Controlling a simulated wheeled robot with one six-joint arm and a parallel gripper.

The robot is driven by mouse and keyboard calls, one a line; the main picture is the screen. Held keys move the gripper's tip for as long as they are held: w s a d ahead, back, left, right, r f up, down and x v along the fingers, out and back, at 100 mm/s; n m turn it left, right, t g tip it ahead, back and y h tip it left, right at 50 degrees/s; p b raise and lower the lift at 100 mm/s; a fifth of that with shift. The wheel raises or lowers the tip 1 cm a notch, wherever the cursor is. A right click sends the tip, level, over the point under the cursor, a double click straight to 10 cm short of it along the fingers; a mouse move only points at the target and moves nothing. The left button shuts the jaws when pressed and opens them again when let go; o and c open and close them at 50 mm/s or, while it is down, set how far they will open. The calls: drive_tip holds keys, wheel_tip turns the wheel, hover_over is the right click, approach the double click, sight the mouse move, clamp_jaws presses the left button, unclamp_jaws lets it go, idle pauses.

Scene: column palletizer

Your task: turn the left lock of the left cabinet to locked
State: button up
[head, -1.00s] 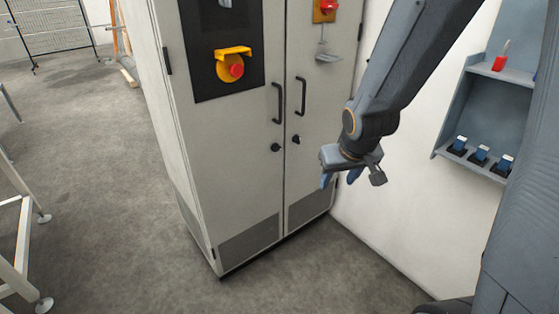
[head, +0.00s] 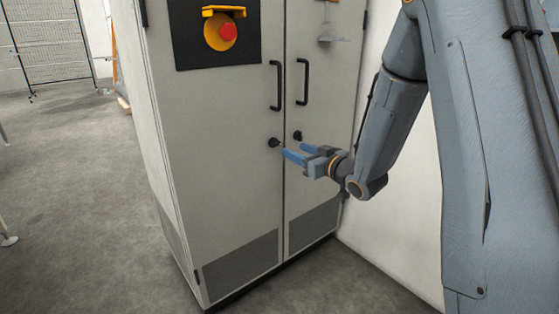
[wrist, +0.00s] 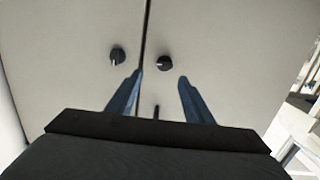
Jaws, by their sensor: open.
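The left lock (head: 273,142) is a small black knob on the left door of the left cabinet (head: 225,170), beside the door seam. The right lock (head: 297,135) sits across the seam. My gripper (head: 293,150) is open and empty, its blue fingers pointing at the doors close to the left lock. The wrist view seems upside down, so its right-hand knob (wrist: 163,62) looks like the left lock, just beyond and between the fingertips (wrist: 158,82). A gap to the knob appears to remain. The lock's turn angle is too small to read surely.
Two black door handles (head: 277,85) stand out above the locks. A yellow and red emergency stop (head: 228,32) is higher on the left door. A white wall (head: 390,240) stands right of the cabinet. The floor (head: 90,200) to the left is mostly clear.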

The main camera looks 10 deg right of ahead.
sight(277, 144)
drive_tip(key=shift+n+y, duration=0.3)
drive_tip(key=shift+y, duration=0.3)
drive_tip(key=b+x, duration=0.1)
drive_tip(key=x, duration=0.3)
drive_tip(key=b+x, duration=0.1)
drive_tip(key=x, duration=0.3)
drive_tip(key=shift+w+a+f, duration=0.2)
drive_tip(key=shift+a+f, duration=0.05)
drive_tip(key=shift+a, duration=0.05)
drive_tip(key=c, duration=1)
